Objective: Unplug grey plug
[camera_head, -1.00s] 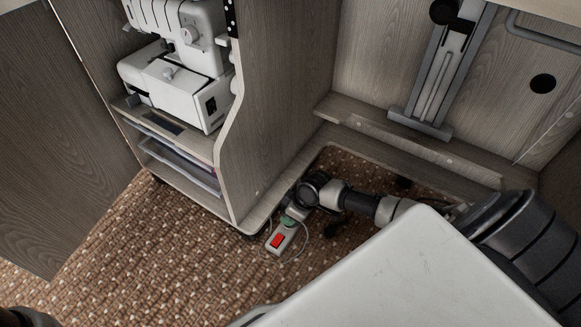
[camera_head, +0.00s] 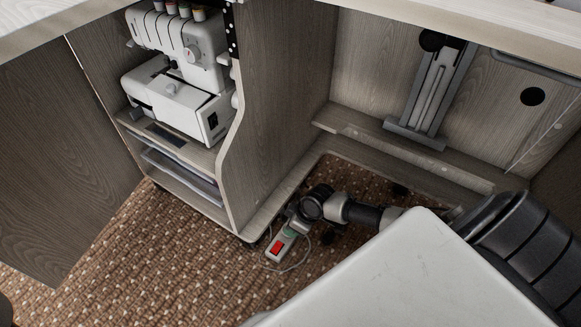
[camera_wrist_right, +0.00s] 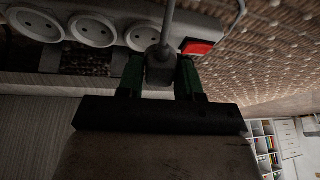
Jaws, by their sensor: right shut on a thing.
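The power strip (camera_head: 274,254) with a red switch lies on the carpet by the cabinet's foot in the head view. In the wrist view, the white strip (camera_wrist_right: 113,48) shows several round sockets and the red switch (camera_wrist_right: 197,47). My right gripper (camera_head: 292,228) is down at the strip. In the wrist view, its green fingers (camera_wrist_right: 160,78) are shut on the grey plug (camera_wrist_right: 161,70), whose cord runs up past the strip. The plug is at the socket end near the switch; I cannot tell whether its pins are seated. My left gripper is not in view.
The wooden cabinet panel (camera_head: 275,110) stands just behind the strip. A white sewing machine (camera_head: 175,100) sits on the shelf to the left. A thin cable (camera_head: 303,262) loops on the carpet (camera_head: 120,260), which is open at the front left.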

